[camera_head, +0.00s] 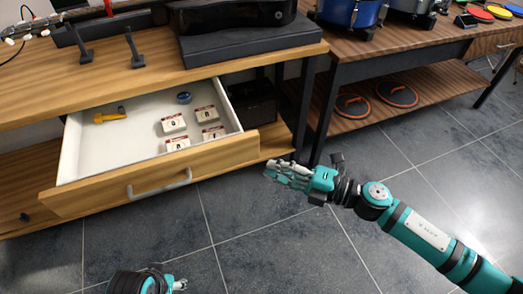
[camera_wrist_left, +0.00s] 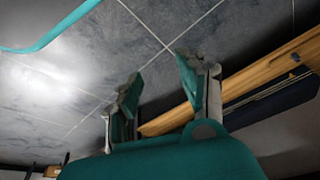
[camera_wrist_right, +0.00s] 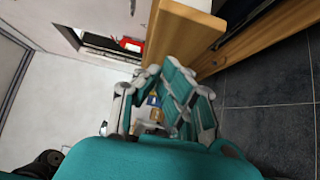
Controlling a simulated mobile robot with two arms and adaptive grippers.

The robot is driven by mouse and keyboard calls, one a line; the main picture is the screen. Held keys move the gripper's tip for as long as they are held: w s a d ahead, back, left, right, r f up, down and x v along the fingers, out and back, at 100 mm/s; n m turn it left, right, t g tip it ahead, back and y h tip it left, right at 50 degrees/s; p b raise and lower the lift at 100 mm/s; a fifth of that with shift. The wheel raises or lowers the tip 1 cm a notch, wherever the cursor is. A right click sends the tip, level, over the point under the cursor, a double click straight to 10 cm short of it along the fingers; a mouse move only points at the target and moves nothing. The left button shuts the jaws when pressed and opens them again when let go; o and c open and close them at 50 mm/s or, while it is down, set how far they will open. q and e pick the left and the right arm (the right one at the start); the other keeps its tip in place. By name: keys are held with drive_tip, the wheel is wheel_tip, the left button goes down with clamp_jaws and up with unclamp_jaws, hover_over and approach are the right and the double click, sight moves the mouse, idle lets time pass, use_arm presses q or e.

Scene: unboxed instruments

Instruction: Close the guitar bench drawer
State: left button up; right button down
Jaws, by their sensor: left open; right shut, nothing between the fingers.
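The wooden guitar bench drawer (camera_head: 165,178) is pulled out, with a white interior and a grey bar handle (camera_head: 160,185) on its front. It holds a yellow tool (camera_head: 111,116), a round blue item (camera_head: 184,97) and several small white boxes (camera_head: 173,123). My right gripper (camera_head: 268,169) is shut and empty beside the right end of the drawer front; I cannot tell if it touches. In the right wrist view its fingers (camera_wrist_right: 150,85) are close to a wooden edge (camera_wrist_right: 188,28). My left gripper (camera_wrist_left: 156,90) is open and empty; only part of it shows low in the head view.
The guitar bench (camera_head: 140,72) carries a black case and dark stands. A second bench (camera_head: 425,95) with drums on top and round pads on its lower shelf stands at the right. The grey tiled floor (camera_head: 240,240) in front is clear.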

sight(242, 146)
use_arm(q)
drive_tip(key=shift+r, duration=0.4)
use_arm(e)
drive_tip(key=shift+w+a, duration=0.55)
drive_tip(key=shift+w, duration=0.3)
drive_tip(key=shift+w+a, duration=0.55)
drive_tip(key=shift+w, duration=0.3)
drive_tip(key=shift+w+a, duration=0.55)
drive_tip(key=shift+w, duration=0.3)
